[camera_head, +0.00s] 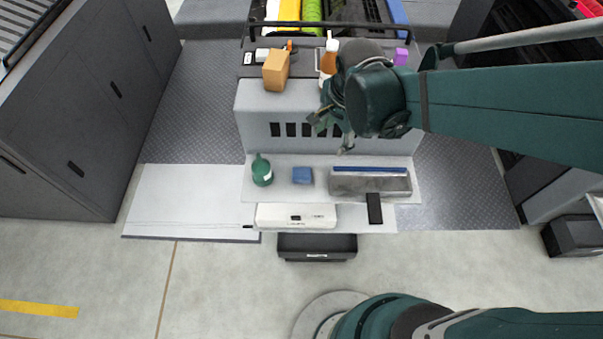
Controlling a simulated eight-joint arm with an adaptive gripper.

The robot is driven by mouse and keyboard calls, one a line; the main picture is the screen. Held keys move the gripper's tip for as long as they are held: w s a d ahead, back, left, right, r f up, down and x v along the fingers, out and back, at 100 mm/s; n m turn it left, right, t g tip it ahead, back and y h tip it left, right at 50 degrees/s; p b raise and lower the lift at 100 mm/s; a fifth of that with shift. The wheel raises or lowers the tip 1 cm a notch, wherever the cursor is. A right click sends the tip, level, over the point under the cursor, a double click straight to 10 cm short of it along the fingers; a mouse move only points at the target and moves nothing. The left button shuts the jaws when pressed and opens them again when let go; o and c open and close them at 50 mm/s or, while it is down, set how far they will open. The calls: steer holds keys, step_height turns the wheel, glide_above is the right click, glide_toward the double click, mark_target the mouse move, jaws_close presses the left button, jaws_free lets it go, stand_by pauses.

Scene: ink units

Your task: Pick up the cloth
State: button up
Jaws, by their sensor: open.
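A small blue folded piece that looks like the cloth (302,175) lies on the light grey shelf (325,195), between a green bottle and a grey tray. My gripper (331,136) is open and empty. In the picture it shows above and to the right of the cloth, in front of the slotted grey panel. It is apart from the cloth. Part of the panel and the upper ledge is hidden behind my gripper and arm.
The green bottle (262,170) stands left of the cloth. The grey tray (370,182) with a blue strip is on the right, with a dark flat object (374,209) at its front. An orange-brown box (276,70) and bottles are on the upper ledge.

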mark_target(301, 172)
steer(key=a+f+m, duration=0.2)
steer(key=f, duration=0.1)
steer(key=a+f+m+g, duration=0.1)
steer(key=a+f+m, duration=0.1)
steer(key=a+f, duration=0.1)
steer(key=a+f+m+g+b, duration=0.1)
steer(key=a+f, duration=0.2)
steer(key=f, duration=0.2)
steer(key=shift+w+a+f+m+h, duration=0.2)
steer(key=shift+w+m+h, duration=0.1)
steer(key=shift+m+h, duration=0.1)
steer(key=shift+a+f+m, duration=0.3)
steer(key=shift+f, duration=0.15)
steer(key=shift+f+b, duration=0.35)
steer(key=shift+f, duration=0.95)
steer(key=shift+f, duration=0.15)
steer(key=shift+d+f+b, duration=0.1)
steer(key=shift+f+b, duration=0.65)
steer(key=shift+f, duration=1.7)
steer(key=shift+c, duration=0.5)
steer(key=c, duration=0.8)
